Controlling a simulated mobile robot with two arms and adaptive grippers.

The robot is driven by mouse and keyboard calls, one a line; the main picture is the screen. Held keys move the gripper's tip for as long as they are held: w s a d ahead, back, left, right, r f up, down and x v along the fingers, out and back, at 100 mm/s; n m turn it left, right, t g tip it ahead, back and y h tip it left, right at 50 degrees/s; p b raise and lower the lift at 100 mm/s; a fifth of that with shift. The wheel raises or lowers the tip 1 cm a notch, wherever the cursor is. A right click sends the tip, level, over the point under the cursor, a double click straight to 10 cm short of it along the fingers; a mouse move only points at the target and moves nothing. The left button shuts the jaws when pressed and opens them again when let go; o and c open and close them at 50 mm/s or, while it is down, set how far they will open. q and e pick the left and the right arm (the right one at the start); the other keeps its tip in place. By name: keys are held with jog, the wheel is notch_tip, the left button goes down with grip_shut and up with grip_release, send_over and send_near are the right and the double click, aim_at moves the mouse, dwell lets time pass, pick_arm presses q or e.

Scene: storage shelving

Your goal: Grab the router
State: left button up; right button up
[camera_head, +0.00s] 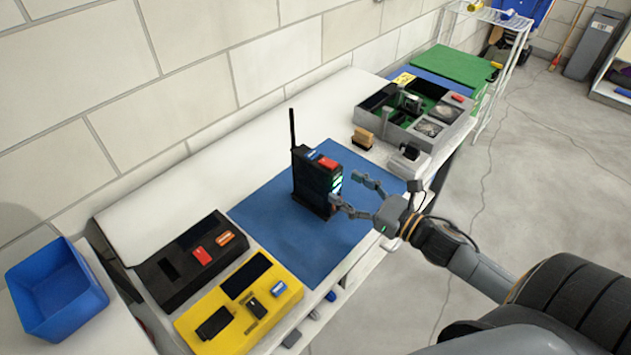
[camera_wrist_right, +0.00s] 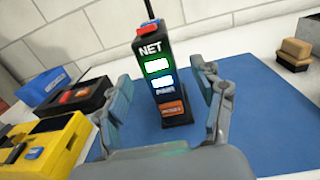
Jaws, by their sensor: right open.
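The router (camera_head: 314,184) is a black upright box with an antenna, a red and a blue piece on top and lit green panels on its front. It stands on the blue mat (camera_head: 275,230). In the right wrist view the router (camera_wrist_right: 160,75) shows its front, marked NET, between the two fingers. My right gripper (camera_head: 352,194) is open, its fingers pointing at the router's front; in the wrist view a finger (camera_wrist_right: 213,95) stands on either side. I cannot tell whether the fingers touch it. My left gripper is not in view.
A yellow case (camera_head: 205,340) and a black case (camera_head: 165,292) lie left of the mat. A blue bin (camera_head: 50,315) is at far left. A grey tray with compartments (camera_head: 455,130), a brush (camera_head: 363,138) and a small grey device (camera_head: 408,160) are beyond the mat. A wall runs behind.

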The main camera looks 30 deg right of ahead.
aim_at(338, 183)
jog(key=x, duration=0.3)
jog(key=shift+w+a, duration=0.15)
jog(key=shift+w, duration=0.15)
jog(key=shift+w+a, duration=0.1)
jog(key=shift+w, duration=0.2)
jog(key=p+x, duration=0.1)
jog(key=x, duration=0.3)
jog(key=shift+w+a, duration=0.1)
jog(key=shift+a, duration=0.1)
jog(key=shift+w+a, duration=0.15)
jog(key=shift+w, duration=0.2)
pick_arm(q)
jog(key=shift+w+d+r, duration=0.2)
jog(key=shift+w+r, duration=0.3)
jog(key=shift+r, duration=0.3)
